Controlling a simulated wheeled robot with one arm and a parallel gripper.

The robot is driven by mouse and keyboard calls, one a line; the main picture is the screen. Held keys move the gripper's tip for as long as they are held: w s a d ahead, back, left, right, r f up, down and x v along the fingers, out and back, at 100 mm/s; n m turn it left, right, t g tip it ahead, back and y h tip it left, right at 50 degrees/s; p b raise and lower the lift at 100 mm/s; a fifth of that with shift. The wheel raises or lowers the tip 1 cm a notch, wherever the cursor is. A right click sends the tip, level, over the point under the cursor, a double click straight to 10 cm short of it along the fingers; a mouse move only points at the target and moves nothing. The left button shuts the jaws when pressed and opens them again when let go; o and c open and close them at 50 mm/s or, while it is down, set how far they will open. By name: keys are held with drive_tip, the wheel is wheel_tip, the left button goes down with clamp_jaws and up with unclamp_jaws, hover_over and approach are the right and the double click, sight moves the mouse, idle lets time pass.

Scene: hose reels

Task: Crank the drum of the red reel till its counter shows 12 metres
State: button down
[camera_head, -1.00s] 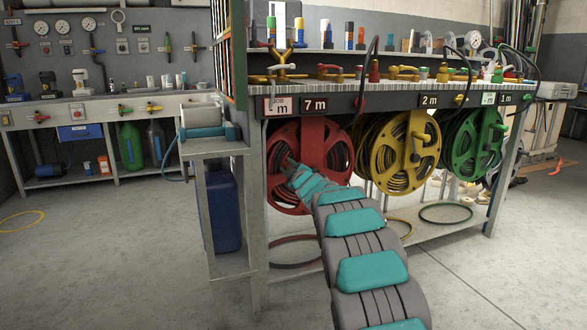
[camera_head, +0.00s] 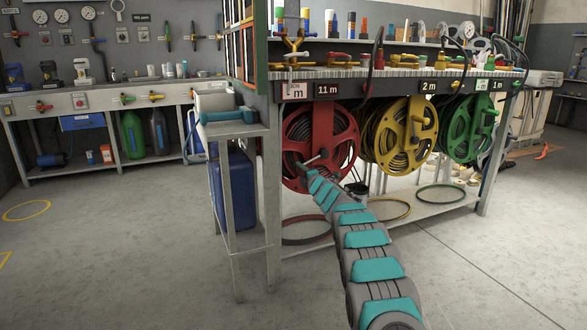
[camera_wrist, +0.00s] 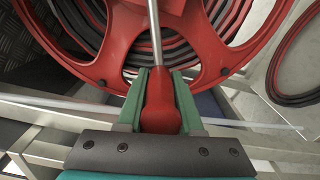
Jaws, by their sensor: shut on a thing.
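The red reel (camera_head: 341,133) hangs under the bench edge at the left of three reels, with dark hose wound on its drum. Its counter (camera_head: 327,90) reads 11 m. My gripper (camera_head: 317,170) is at the lower left part of the red reel, small and partly hidden by my arm in the head view. In the wrist view my gripper (camera_wrist: 160,90) is shut on the red crank handle (camera_wrist: 160,103), with a green finger on each side. A metal rod runs up from the handle in front of the drum.
A yellow reel (camera_head: 405,163) with counter 2 m and a green reel (camera_head: 462,130) with counter 1 m hang to the right. A small side stand (camera_head: 231,131) is at the left of the red reel. The floor in front is clear.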

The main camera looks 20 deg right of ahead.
drive_tip(key=shift+d+f+b, duration=0.2)
drive_tip(key=shift+f, duration=0.25)
drive_tip(key=shift+d+f+b, duration=0.2)
drive_tip(key=shift+f, duration=0.25)
drive_tip(key=c, duration=0.6)
unclamp_jaws()
drive_tip(key=shift+d, duration=0.1)
drive_tip(key=shift+s+b, duration=0.75)
drive_tip(key=shift+s, duration=0.45)
drive_tip(key=shift+s+d, duration=0.1)
drive_tip(key=shift+s, duration=2.55)
